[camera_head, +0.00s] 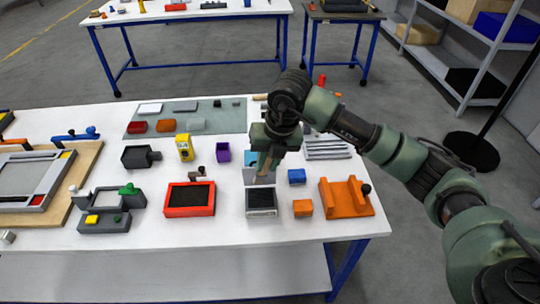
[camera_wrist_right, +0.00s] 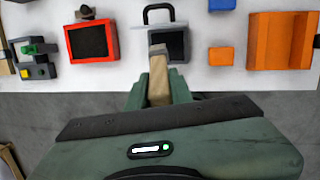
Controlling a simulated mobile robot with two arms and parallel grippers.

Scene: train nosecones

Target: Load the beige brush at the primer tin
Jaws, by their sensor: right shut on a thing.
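My right gripper (camera_head: 264,160) is shut on the beige brush (camera_head: 263,166), which points downward. In the right wrist view the beige brush (camera_wrist_right: 158,85) stands between the fingers (camera_wrist_right: 158,92), with a grey end. That end overlaps the front of a grey open container (camera_wrist_right: 184,45) with a dark inside. This container (camera_head: 261,212) stands near the table front; a light grey panel and a black loop handle (camera_wrist_right: 147,14) show behind it. No label is readable, so I cannot tell surely which container is the primer tin, or whether the brush touches it. My left gripper is out of view.
A red tray with a dark inside (camera_head: 168,205) stands to the left. An orange block (camera_head: 303,208), blue block (camera_head: 297,176) and orange cradle (camera_head: 340,212) stand to the right.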

